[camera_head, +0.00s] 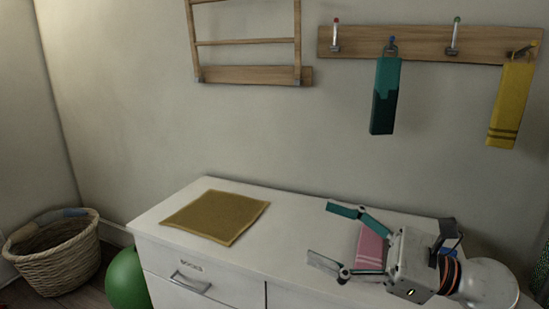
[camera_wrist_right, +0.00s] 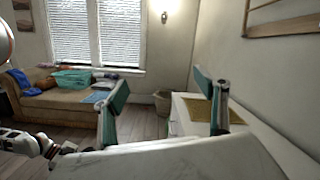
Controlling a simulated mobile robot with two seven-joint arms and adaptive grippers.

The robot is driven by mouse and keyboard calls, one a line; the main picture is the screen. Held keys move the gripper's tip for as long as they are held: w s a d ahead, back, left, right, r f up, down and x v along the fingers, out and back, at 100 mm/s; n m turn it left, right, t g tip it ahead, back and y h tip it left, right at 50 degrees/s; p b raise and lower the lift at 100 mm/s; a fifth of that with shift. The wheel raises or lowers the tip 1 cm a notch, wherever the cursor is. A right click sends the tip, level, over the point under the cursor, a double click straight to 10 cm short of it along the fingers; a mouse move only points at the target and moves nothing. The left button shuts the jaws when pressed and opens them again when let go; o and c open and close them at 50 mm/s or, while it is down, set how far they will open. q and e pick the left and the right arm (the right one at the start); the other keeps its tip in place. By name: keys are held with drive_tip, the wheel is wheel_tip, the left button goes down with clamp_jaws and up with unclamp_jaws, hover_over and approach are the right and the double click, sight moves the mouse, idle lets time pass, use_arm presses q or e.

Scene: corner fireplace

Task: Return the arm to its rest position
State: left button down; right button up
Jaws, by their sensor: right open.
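My right gripper (camera_head: 324,234) is open and empty above the right part of the white cabinet top (camera_head: 290,225), with its fingers pointing left. Its two spread fingers also show in the right wrist view (camera_wrist_right: 163,98), with nothing between them. A pink cloth with pale stripes (camera_head: 371,246) shows between the finger bases in the head view, and the gripper hides part of it. I cannot tell how far the gripper is above it. My left gripper does not show in the head view.
A mustard cloth (camera_head: 217,216) lies flat on the cabinet's left part. A teal cloth (camera_head: 386,97) and a yellow cloth (camera_head: 511,104) hang from the wall rack (camera_head: 423,44). A wicker basket (camera_head: 58,261) and green ball (camera_head: 127,279) stand left. A sofa (camera_wrist_right: 55,103) is farther off.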

drive_tip(key=d+f+m+t+h+p, duration=0.1)
drive_tip(key=d+f+m+t+h, duration=0.25)
drive_tip(key=f+m, duration=0.65)
drive_tip(key=d+f+m+t+h+p, duration=0.1)
drive_tip(key=d+f+m+t+h, duration=0.4)
drive_tip(key=m, duration=0.8)
drive_tip(key=d+f+m+t+h+p, duration=0.1)
drive_tip(key=f+m+h, duration=0.2)
drive_tip(key=f+m, duration=0.75)
use_arm(q)
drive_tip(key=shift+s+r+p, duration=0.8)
drive_tip(key=shift+p, duration=0.1)
use_arm(e)
drive_tip(key=s+d+f+m+g+h, duration=0.1)
drive_tip(key=s+f+m+g+h, duration=0.3)
drive_tip(key=s+f+m, duration=1.1)
drive_tip(key=s+f+g, duration=0.3)
drive_tip(key=f, duration=0.2)
drive_tip(key=shift+d+f, duration=0.15)
drive_tip(key=shift+f, duration=0.25)
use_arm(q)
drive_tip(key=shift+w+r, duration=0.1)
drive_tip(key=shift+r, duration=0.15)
use_arm(e)
drive_tip(key=shift+h, duration=0.25)
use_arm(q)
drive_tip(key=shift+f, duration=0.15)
